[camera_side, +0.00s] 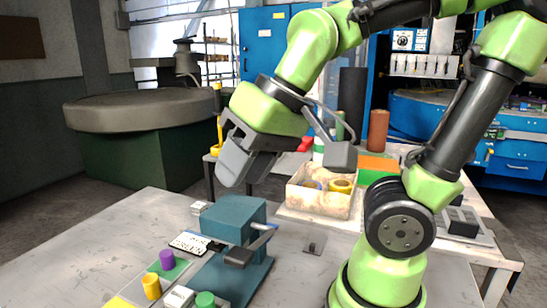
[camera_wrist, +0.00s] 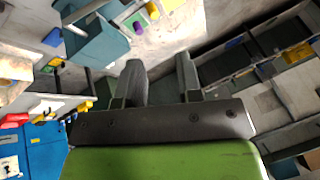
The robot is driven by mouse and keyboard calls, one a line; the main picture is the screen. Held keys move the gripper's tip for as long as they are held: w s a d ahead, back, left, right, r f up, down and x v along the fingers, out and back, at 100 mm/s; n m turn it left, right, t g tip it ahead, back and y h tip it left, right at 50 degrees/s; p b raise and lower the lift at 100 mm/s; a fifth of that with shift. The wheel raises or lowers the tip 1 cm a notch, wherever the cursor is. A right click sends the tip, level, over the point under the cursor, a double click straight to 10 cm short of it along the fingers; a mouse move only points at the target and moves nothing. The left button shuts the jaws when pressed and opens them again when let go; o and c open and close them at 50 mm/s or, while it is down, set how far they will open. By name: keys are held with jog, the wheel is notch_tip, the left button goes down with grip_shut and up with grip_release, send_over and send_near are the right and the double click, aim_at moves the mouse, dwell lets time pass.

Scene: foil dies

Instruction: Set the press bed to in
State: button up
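The teal press (camera_side: 233,218) stands on the grey table in the side view, with a teal base plate (camera_side: 240,276) in front of it. A dark handle-like part (camera_side: 238,258) juts out at its front, and a light rod with a dark end (camera_side: 264,227) sits at its right. I cannot tell for sure which part is the bed or how far in it is. The press also shows at upper left in the wrist view (camera_wrist: 95,38). My gripper (camera_side: 240,178) hangs above the press, clear of it. In the wrist view its fingers (camera_wrist: 159,72) are apart with nothing between them.
A purple peg (camera_side: 167,259), a yellow peg (camera_side: 151,286) and a green peg (camera_side: 205,299) stand left of and before the press. A lettered plate (camera_side: 190,243) lies beside it. A box (camera_side: 318,199) with rolls stands behind right. The table's left part is clear.

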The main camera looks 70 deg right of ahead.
jog(key=shift+s+d+r+m+t, duration=0.1)
jog(key=shift+s+d+r+t, duration=0.15)
jog(key=shift+s, duration=0.35)
jog(key=shift+s+d+r+m+t, duration=0.15)
jog(key=shift+s+t, duration=0.2)
jog(key=shift+s, duration=0.2)
jog(key=shift+s+d+r+m+t, duration=0.1)
jog(key=shift+s+d+t, duration=0.15)
jog(key=shift+s, duration=0.35)
